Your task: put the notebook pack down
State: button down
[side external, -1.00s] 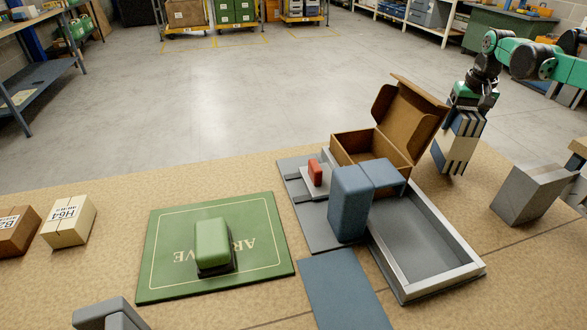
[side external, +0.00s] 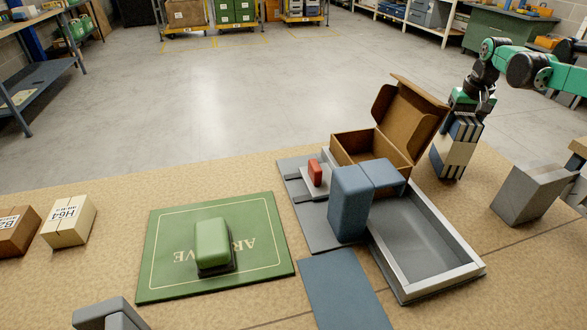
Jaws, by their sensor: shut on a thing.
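The notebook pack (side external: 454,153) is a cream block with dark blue bands, near the right of the side external view. It stands close to upright, with its lower end at the tan table top near the far edge; I cannot tell whether it touches. My gripper (side external: 466,122) is above it, pointing down and shut on its upper part. The pack is right of the open cardboard box (side external: 362,148) and beyond the grey tray (side external: 462,271).
A grey block (side external: 528,194) stands to the right of the pack. A blue block (side external: 347,204) stands left of the tray. A green mat (side external: 166,262) holds a green block (side external: 212,243). Cartons (side external: 70,224) sit at far left. Bare table lies between the pack and the grey block.

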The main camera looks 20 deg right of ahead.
jog(key=shift+f, duration=0.15)
grip_release()
